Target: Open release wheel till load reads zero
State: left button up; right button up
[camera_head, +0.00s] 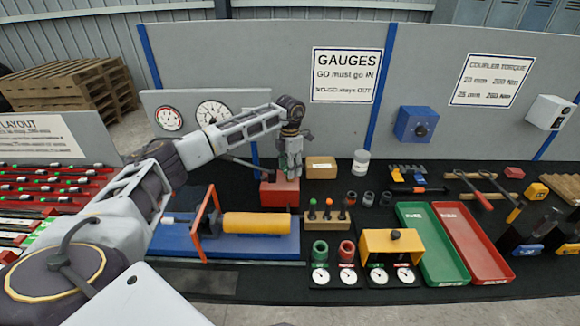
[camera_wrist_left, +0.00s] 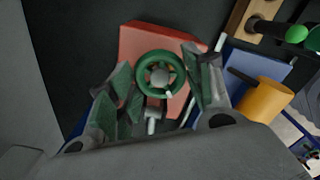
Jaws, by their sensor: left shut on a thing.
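The green release wheel (camera_wrist_left: 158,77) sits on top of a red block (camera_wrist_left: 130,42) in the left wrist view. The red block (camera_head: 280,193) stands at the middle of the bench in the head view, where my gripper hides the wheel. My left gripper (camera_head: 291,168) points down over the block. Its two fingers are on opposite sides of the wheel and shut on it. Two dials, a red-marked one (camera_head: 168,119) and a larger white one (camera_head: 212,113), are on the grey panel behind my left arm. Their readings are too small to tell. My right gripper is not in view.
An orange cylinder (camera_head: 257,223) lies on a blue base (camera_head: 270,246) in front of the block, beside an orange-red frame (camera_head: 207,224). A wooden block (camera_head: 321,167) and a holder with several pegs (camera_head: 327,220) stand to the right. Green (camera_head: 428,271) and red trays (camera_head: 478,264) lie farther right.

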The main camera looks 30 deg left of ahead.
pick_arm(q)
jog(key=n, duration=0.5)
jog(key=shift+w+r+p, duration=0.1)
jog(key=shift+p, duration=0.2)
jog(key=shift+n+p, duration=0.3)
jog(key=shift+n, duration=2.1)
jog(key=o, duration=1)
jog(key=shift+r, duration=5.95)
